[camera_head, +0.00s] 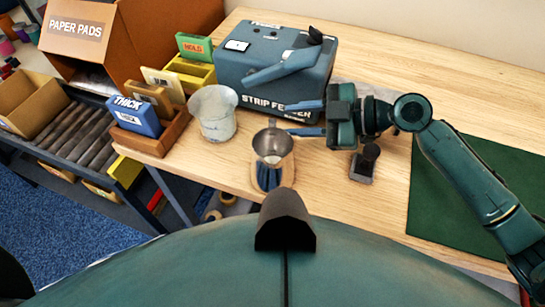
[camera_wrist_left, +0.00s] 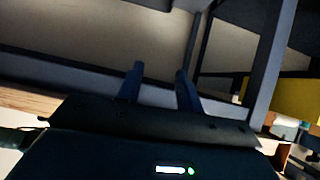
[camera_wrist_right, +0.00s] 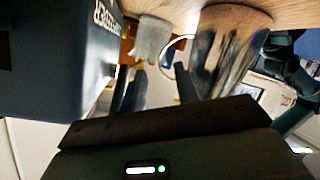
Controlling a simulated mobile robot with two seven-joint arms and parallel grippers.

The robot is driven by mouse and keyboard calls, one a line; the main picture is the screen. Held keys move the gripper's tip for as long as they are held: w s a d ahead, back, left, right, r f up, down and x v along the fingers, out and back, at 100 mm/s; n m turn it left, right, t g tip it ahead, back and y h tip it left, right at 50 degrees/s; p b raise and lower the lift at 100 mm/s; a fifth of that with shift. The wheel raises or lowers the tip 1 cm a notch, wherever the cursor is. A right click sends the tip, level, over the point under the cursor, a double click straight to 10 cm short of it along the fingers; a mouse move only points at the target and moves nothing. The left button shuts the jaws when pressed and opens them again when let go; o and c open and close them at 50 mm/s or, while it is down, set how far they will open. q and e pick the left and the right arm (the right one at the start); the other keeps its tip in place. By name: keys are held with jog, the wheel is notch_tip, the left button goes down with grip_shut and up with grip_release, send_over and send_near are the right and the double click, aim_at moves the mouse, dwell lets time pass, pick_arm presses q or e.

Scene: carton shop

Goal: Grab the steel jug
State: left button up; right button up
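The steel jug (camera_head: 272,150) stands upright near the table's front edge in the head view. Its shiny side (camera_wrist_right: 228,58) and a loop-shaped handle fill the upper middle of the right wrist view. My right gripper (camera_head: 300,118) is open, its fingers pointing left, just above and right of the jug in the head view. In the right wrist view my right gripper (camera_wrist_right: 158,82) has its fingers apart with nothing held; one fingertip is close to the jug, and contact cannot be told. My left gripper (camera_wrist_left: 160,75) is open and empty, below a shelf-like frame; it is outside the head view.
The blue strip feeder (camera_head: 262,75) stands right behind the right gripper. A pale grey cup (camera_head: 213,112) is left of the jug. A dark stamp-like block (camera_head: 364,163) sits right of it. Card boxes (camera_head: 136,117) line the left; a green mat (camera_head: 480,190) lies right.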

aim_at(275, 120)
jog(key=x, duration=0.1)
jog(key=p+x, duration=0.1)
jog(key=x, duration=0.1)
jog(key=p+x, duration=0.1)
jog(key=shift+a+r, duration=0.15)
jog(key=shift+a, duration=0.25)
jog(key=shift+a+f, duration=0.2)
grip_shut()
jog(key=shift+r, duration=0.1)
